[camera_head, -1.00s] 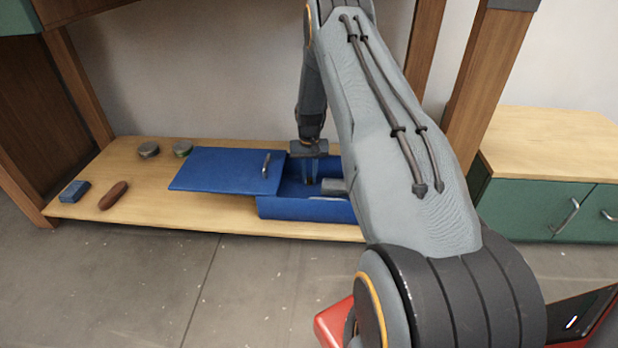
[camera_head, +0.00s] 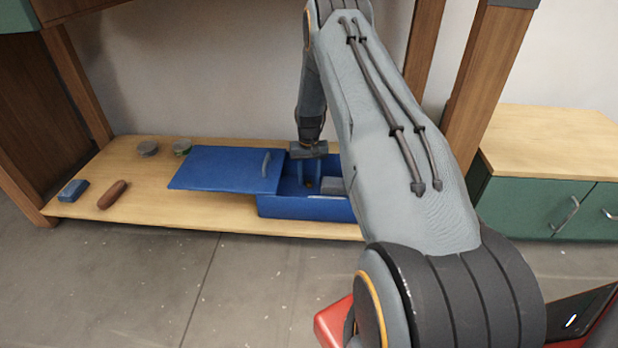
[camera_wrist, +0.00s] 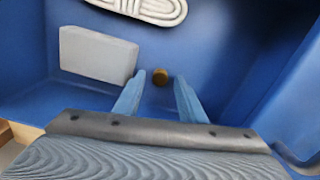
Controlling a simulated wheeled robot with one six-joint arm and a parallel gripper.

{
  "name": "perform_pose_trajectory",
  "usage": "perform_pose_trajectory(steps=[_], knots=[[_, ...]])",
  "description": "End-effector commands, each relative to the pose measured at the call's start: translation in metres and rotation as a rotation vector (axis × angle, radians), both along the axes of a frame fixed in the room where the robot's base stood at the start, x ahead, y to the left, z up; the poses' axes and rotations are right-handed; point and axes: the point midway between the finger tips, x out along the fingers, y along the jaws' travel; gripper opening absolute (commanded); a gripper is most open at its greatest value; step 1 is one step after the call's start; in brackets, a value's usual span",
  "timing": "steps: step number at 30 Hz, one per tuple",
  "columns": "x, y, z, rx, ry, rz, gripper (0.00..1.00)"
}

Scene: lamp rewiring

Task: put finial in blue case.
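The finial (camera_wrist: 160,77) is a small round brown-gold piece lying on the floor of the blue case. It also shows in the head view (camera_head: 309,183) just below my fingers. My gripper (camera_wrist: 160,82) reaches down inside the case (camera_head: 305,208). Its two fingers stand apart on either side of the finial, with a visible gap to it on both sides. The case's blue lid (camera_head: 225,170), with a grey handle, is slid to the left and leaves the right part open. My arm hides the case's right end.
A pale grey block (camera_wrist: 97,54) and a coiled white cord (camera_wrist: 150,8) lie inside the case. On the wooden shelf (camera_head: 150,205) to the left are a blue block (camera_head: 73,190), a brown oval piece (camera_head: 112,194) and two round tins (camera_head: 148,148) (camera_head: 181,147).

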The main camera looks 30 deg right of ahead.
Motion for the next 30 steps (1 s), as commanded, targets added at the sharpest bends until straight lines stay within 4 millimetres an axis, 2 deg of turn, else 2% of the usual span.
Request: perform_pose_trajectory(steps=[7,19,23,30], knots=[[0.001,0.000,0.015,-0.001,-0.002,0.000,0.37],[0.000,0.000,0.080,0.000,-0.001,0.000,0.37],[0.000,0.000,0.088,0.000,0.000,0.000,0.37],[0.000,0.000,0.087,0.000,0.000,0.000,0.37]])
